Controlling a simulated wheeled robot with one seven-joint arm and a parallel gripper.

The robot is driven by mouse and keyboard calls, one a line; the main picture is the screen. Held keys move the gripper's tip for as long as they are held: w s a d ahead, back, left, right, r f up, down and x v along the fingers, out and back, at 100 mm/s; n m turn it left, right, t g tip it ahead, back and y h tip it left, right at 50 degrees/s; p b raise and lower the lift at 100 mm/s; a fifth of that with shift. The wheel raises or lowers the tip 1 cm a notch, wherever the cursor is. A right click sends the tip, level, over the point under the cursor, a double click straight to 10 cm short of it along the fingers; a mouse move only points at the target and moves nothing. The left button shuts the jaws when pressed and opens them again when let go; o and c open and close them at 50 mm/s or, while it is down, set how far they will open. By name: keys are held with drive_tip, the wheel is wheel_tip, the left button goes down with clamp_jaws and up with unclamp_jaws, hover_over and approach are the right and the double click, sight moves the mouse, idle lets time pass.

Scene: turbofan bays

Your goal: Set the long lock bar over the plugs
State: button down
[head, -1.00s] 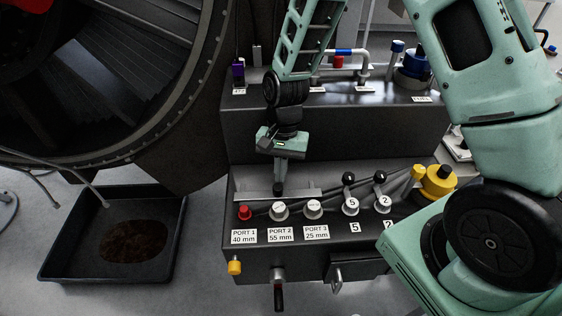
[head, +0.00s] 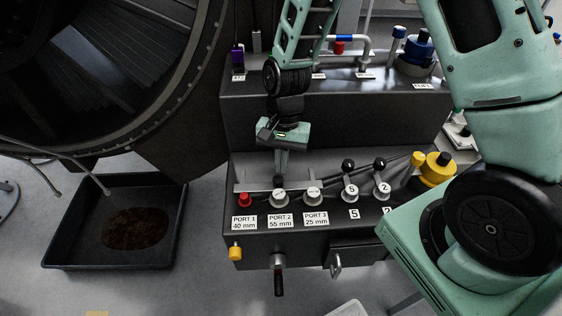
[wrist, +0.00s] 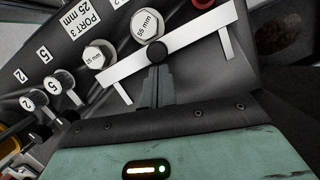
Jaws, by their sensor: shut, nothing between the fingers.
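The long lock bar (head: 246,187) is a pale grey strip with a black knob (wrist: 156,56) at its middle and a short leg at each end. It lies just behind the row of plugs, beside them. The plugs are the red one at port 1 (head: 244,199), the 55 mm one at port 2 (head: 279,197) and the 25 mm one at port 3 (head: 313,195). My gripper (head: 280,174) points down at the knob, its fingers shut and empty. In the wrist view the fingertips (wrist: 156,72) are right behind the knob; contact is unclear.
Two black-knobbed levers (head: 349,180) and a yellow fitting (head: 434,168) stand right of the plugs. A raised dark ledge (head: 330,120) is behind. A black tray (head: 175,235) lies on the floor at left, below the large engine ring (head: 150,130).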

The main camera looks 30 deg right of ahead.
drive_tip(key=p+v, duration=0.7)
drive_tip(key=v, duration=0.2)
drive_tip(key=shift+r, duration=0.25)
drive_tip(key=shift+w, duration=0.1)
drive_tip(key=s+a+n+t+b, duration=0.1)
drive_tip(key=s+a+n+b, duration=0.3)
drive_tip(key=s+n+b, duration=0.3)
drive_tip(key=s+a+n+t+h+b, duration=0.1)
drive_tip(key=s+a+n+b, duration=0.3)
drive_tip(key=s+n+b, duration=0.4)
drive_tip(key=s, duration=0.4)
drive_tip(key=shift+s+r+b, duration=0.25)
drive_tip(key=shift+s+b, duration=0.1)
drive_tip(key=shift+b, duration=0.05)
